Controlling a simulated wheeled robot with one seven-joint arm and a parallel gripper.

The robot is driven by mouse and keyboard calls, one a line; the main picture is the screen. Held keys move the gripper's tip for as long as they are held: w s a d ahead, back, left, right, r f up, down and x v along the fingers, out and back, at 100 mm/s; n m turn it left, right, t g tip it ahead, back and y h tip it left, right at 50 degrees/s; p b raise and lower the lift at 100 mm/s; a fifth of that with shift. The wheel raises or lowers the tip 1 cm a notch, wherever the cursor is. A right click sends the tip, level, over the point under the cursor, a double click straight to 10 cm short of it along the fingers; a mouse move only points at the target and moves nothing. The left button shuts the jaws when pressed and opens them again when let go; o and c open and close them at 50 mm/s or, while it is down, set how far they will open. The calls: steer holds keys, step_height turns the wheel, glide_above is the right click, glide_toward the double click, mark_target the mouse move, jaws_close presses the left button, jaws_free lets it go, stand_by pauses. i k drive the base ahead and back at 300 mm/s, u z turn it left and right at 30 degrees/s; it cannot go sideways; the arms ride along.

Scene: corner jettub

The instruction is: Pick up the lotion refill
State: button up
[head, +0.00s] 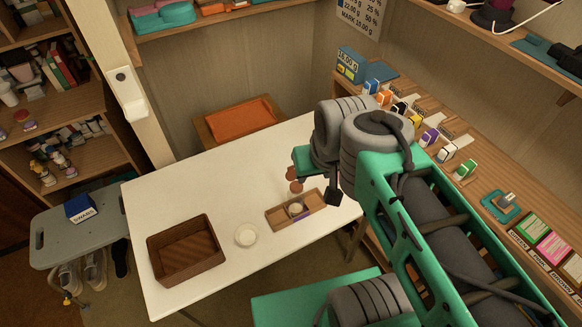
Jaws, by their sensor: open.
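I cannot tell for sure which item is the lotion refill. A shallow wooden tray (275,222) on the white table holds a small round pale item (296,209) and something purple (301,217) beside it. My gripper (295,180) is above the table, just above and behind the tray in the picture. Its reddish-brown fingertips show apart and nothing shows between them. The arm hides the right part of the table and some of the shelf behind it.
A brown basket (160,247) and a white round dish (246,235) stand on the white table (160,195). Several small coloured boxes line the wooden shelf (480,188) at right. An orange-seated chair (240,117) stands behind the table. A grey stool (55,243) bears a blue box (81,208).

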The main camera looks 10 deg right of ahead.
mark_target(296, 196)
steer(key=u, duration=1)
steer(key=k, duration=1.3)
steer(key=u, duration=0.55)
steer(key=i, duration=1.05)
steer(key=u, duration=0.45)
